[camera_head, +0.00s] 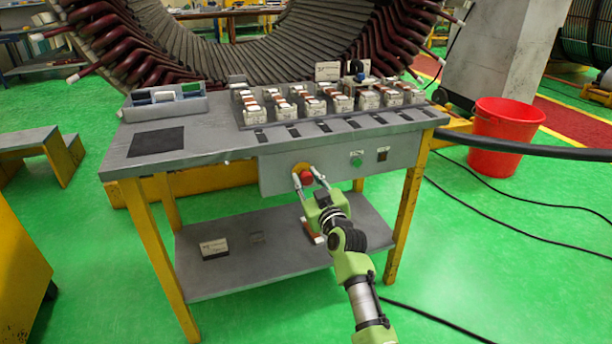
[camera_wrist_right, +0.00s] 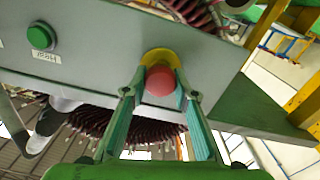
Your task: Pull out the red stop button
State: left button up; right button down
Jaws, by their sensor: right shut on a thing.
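The red stop button (camera_head: 306,177) sits on the front of the grey control box (camera_head: 280,184) under the workbench top, with a yellow ring around it. In the right wrist view the red button (camera_wrist_right: 160,81) shows between my two fingertips, with its yellow surround (camera_wrist_right: 158,56) above it. My right gripper (camera_head: 309,178) reaches up to the box from below and is shut on the button, one finger on each side. It also shows in the right wrist view (camera_wrist_right: 160,90). My left gripper is in neither view.
A green button (camera_head: 357,162) and a dark switch (camera_head: 382,154) are on the same panel, to the right in the head view. The bench top (camera_head: 215,138) holds a row of white terminal blocks. A lower shelf (camera_head: 275,262) lies beneath. A red bucket (camera_head: 505,135) stands at the right.

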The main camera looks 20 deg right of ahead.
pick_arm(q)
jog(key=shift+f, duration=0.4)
pick_arm(e)
jog(key=shift+f, duration=0.15)
jog(key=c, duration=1.6)
grip_release()
jog(key=shift+s, duration=0.1)
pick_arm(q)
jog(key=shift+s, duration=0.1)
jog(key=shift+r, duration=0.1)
pick_arm(e)
jog(key=s, duration=1.2)
jog(key=shift+d, duration=0.25)
